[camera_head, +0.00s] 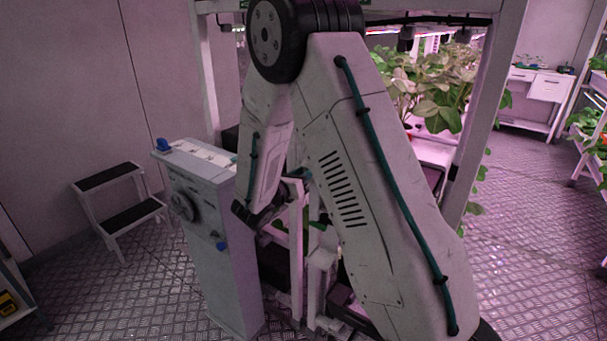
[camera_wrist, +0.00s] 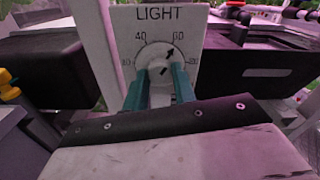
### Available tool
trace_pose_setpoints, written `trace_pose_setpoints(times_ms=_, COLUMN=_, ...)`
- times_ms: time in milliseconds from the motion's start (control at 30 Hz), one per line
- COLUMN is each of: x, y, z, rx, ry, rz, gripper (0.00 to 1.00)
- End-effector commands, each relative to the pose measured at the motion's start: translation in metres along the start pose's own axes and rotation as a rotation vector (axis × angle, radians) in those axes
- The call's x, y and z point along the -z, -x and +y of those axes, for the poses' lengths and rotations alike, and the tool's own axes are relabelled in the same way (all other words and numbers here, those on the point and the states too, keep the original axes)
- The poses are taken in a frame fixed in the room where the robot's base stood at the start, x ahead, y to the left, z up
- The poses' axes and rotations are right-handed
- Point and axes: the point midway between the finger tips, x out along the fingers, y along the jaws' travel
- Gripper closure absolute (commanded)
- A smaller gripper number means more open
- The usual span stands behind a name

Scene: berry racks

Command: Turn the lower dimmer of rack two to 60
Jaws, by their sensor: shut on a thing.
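The dimmer is a round pale knob (camera_wrist: 160,67) on a white plate (camera_wrist: 197,18) marked LIGHT, in the wrist view. Its scale shows 40 at the upper left and what looks like 60 at the upper right; the outer numbers are blurred. The knob's dark arrow points to the upper right, at or very near the 60 mark. My gripper (camera_wrist: 159,84) has its teal fingers on either side of the knob, shut on it. In the head view my arm hides the dial, so which rack and level it belongs to cannot be told there.
Dark trays (camera_wrist: 262,62) flank the plate in the wrist view. In the head view a grey cabinet (camera_head: 222,260) with knobs stands left of my arm, and a step stool (camera_head: 122,200) is farther left. Plants (camera_head: 440,85) fill the rack behind.

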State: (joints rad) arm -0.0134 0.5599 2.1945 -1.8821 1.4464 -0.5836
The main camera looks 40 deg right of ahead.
Motion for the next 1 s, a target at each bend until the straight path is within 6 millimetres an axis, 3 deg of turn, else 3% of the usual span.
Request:
trace_pose_setpoints(times_ms=133, x=-0.001, y=0.0, z=0.001, rx=-0.002, ry=0.086, rz=-0.001, gripper=0.96)
trace_pose_setpoints(times_ms=467, x=-0.001, y=0.001, z=0.001, rx=-0.003, ry=0.099, rz=-0.002, gripper=0.96)
trace_pose_setpoints(times_ms=500, x=-0.001, y=0.001, z=0.001, rx=-0.003, ry=0.098, rz=-0.002, gripper=0.62)
trace_pose_setpoints(times_ms=533, x=-0.001, y=0.001, z=0.001, rx=-0.003, ry=0.098, rz=-0.001, gripper=0.54)
trace_pose_setpoints(times_ms=833, x=0.0, y=0.001, z=0.0, rx=-0.001, ry=0.098, rz=0.0, gripper=0.51)
trace_pose_setpoints(times_ms=1000, x=-0.001, y=0.018, z=0.001, rx=-0.004, ry=0.098, rz=-0.002, gripper=0.51)
